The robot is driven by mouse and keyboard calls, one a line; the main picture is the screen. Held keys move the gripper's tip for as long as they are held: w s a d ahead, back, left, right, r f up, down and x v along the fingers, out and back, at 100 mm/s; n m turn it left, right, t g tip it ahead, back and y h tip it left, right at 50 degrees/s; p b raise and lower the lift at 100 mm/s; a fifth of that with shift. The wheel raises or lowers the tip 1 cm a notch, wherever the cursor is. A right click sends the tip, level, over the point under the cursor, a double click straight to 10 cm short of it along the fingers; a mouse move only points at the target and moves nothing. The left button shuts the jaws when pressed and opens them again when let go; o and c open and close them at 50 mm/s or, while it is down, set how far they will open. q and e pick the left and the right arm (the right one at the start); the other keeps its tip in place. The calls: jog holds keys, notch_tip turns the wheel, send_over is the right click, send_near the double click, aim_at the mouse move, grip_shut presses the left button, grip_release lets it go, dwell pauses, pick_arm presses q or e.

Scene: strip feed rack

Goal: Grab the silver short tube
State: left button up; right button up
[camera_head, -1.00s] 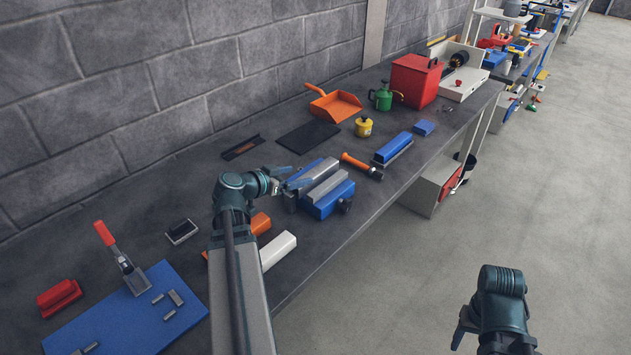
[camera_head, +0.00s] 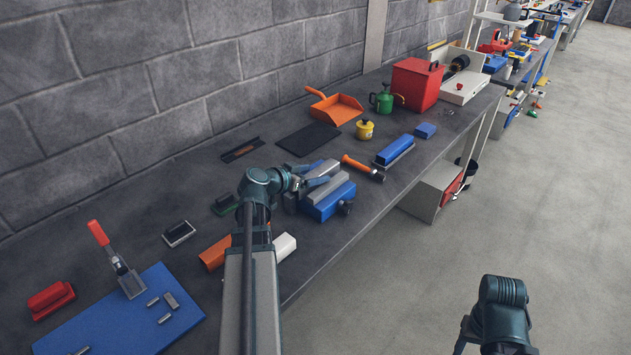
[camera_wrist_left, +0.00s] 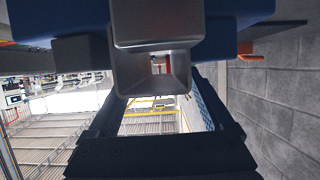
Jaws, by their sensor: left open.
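The silver short tube (camera_wrist_left: 155,60) is square and hollow. In the left wrist view I look at its open end, with dark and blue vise parts beside it. In the head view a silver piece (camera_head: 329,189) lies along the top of the blue vise (camera_head: 332,205); the tube's far part is hard to separate from it. My left gripper (camera_head: 312,181) is at the vise's left side, fingers open. In the wrist view its dark fingers (camera_wrist_left: 155,100) stand apart, close to the tube end; contact cannot be told. My right gripper (camera_head: 463,335) is only partly visible, over the floor.
An orange-handled hammer (camera_head: 363,168) and a blue block (camera_head: 394,149) lie right of the vise. A white block (camera_head: 285,246) and an orange block (camera_head: 215,252) lie near my left forearm. A blue board (camera_head: 125,318) with a red-handled clamp is at the front left.

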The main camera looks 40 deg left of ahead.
pick_arm(q)
grip_shut()
dwell(0.3)
jog(key=shift+r, duration=0.15)
